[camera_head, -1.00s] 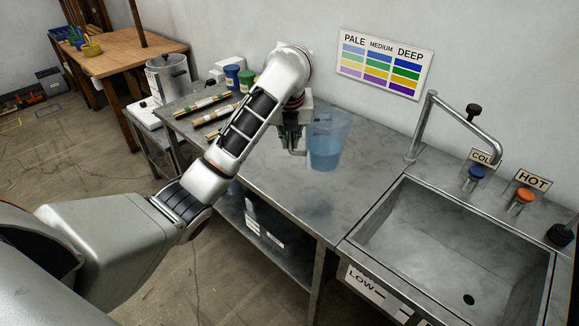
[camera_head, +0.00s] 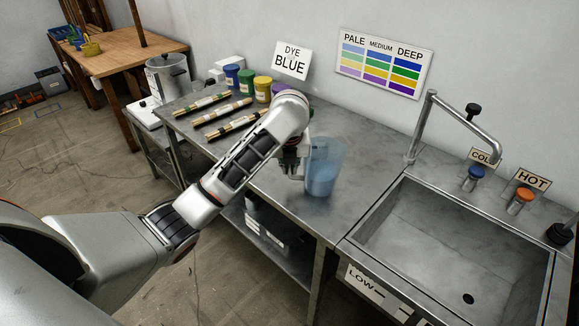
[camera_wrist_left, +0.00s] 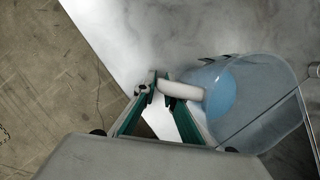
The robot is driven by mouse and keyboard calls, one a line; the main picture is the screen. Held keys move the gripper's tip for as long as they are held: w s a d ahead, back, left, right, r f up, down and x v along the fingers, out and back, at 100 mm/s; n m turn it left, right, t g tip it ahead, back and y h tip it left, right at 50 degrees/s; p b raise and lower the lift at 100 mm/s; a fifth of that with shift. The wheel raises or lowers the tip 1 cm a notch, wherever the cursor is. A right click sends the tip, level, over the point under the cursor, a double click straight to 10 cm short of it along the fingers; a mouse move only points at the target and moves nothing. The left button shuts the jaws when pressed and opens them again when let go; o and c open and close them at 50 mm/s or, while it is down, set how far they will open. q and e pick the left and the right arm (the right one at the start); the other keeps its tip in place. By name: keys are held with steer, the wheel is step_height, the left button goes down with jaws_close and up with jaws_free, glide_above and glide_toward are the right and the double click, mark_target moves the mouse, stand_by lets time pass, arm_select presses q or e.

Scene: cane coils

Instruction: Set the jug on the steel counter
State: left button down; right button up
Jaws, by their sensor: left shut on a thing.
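The clear jug (camera_head: 326,160) with pale blue liquid is upright over the steel counter (camera_head: 375,165), left of the sink. Its base is close to the counter top; I cannot tell whether it touches. My left gripper (camera_head: 294,172) is at the jug's left side, shut on its handle. In the left wrist view, the fingers (camera_wrist_left: 157,90) close on the pale handle (camera_wrist_left: 182,91), and the jug (camera_wrist_left: 265,100) shows to the right, over the counter (camera_wrist_left: 120,40) near its edge. My right gripper is in neither view.
The sink (camera_head: 450,240) with its tap (camera_head: 430,115) lies to the right. Coloured pots (camera_head: 247,80), cane bundles (camera_head: 228,110) and a DYE BLUE sign (camera_head: 292,60) stand at the counter's back left. The counter around the jug is clear.

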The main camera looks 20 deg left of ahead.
arm_select(q)
steer(key=c, duration=2.1)
jaws_free()
steer(key=shift+f, duration=0.1)
